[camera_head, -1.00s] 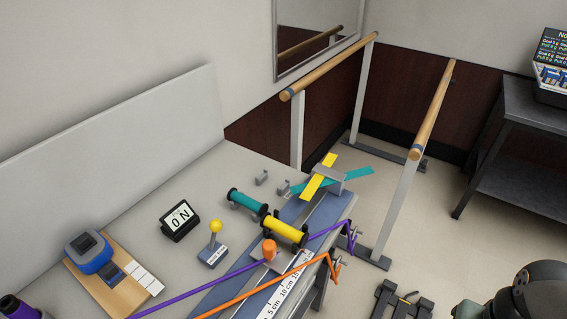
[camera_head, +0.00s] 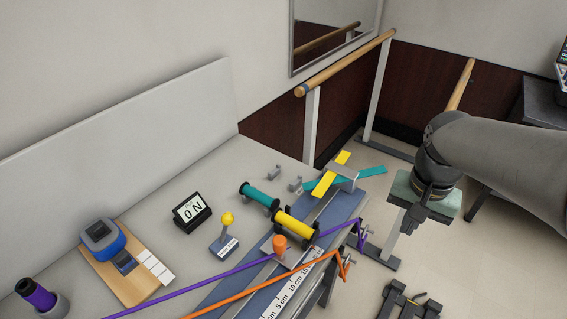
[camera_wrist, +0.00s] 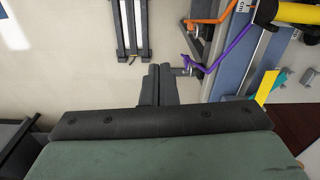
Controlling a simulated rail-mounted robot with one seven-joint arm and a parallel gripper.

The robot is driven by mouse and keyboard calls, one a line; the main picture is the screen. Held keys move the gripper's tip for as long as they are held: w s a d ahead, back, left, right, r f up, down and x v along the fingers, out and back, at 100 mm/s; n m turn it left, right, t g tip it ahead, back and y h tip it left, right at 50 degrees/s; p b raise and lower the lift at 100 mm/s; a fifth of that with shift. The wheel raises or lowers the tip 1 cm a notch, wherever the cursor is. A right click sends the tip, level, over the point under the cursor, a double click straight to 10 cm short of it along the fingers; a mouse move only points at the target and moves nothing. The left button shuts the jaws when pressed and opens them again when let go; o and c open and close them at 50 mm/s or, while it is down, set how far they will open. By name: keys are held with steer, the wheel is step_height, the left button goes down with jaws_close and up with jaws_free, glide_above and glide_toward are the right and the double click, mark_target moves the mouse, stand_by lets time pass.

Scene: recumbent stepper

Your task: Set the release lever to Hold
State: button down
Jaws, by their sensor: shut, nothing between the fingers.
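The likely release lever (camera_head: 227,219) stands on the table in the head view, a yellow ball on a short stalk above a blue-grey base. The white label on its base is too small to read. The lever is not seen in the wrist view. My gripper (camera_head: 410,218) is at the right in the head view, over the floor beyond the table's right edge, well apart from the lever. In the wrist view its dark fingers (camera_wrist: 158,86) are together with nothing between them.
A small display (camera_head: 191,212) stands beside the lever. Teal (camera_head: 259,198) and yellow (camera_head: 295,226) rollers lie to its right. Purple (camera_head: 180,288) and orange (camera_head: 262,287) bands cross the table front. A wooden parallel bar (camera_head: 345,63) stands behind. A dark floor frame (camera_head: 408,303) lies below my gripper.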

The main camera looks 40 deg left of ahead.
mark_target(225, 230)
steer(key=w+a, duration=0.1)
steer(key=a, duration=1.5)
steer(key=s+a, duration=0.4)
steer(key=a, duration=0.6)
steer(key=s+a+n, duration=0.1)
steer(key=s+a, duration=0.3)
steer(key=a, duration=0.7)
steer(key=shift+s+f, duration=0.25)
steer(key=shift+f, duration=0.05)
steer(key=f, duration=0.9)
steer(key=shift+w+a+f+p, duration=0.2)
steer(key=shift+a+f+p, duration=0.05)
steer(key=shift+f+p, duration=0.05)
steer(key=s, duration=0.3)
steer(key=shift+d+r, duration=0.25)
steer(key=shift+r, duration=0.1)
steer(key=shift+s+p, duration=0.3)
steer(key=shift+s, duration=0.05)
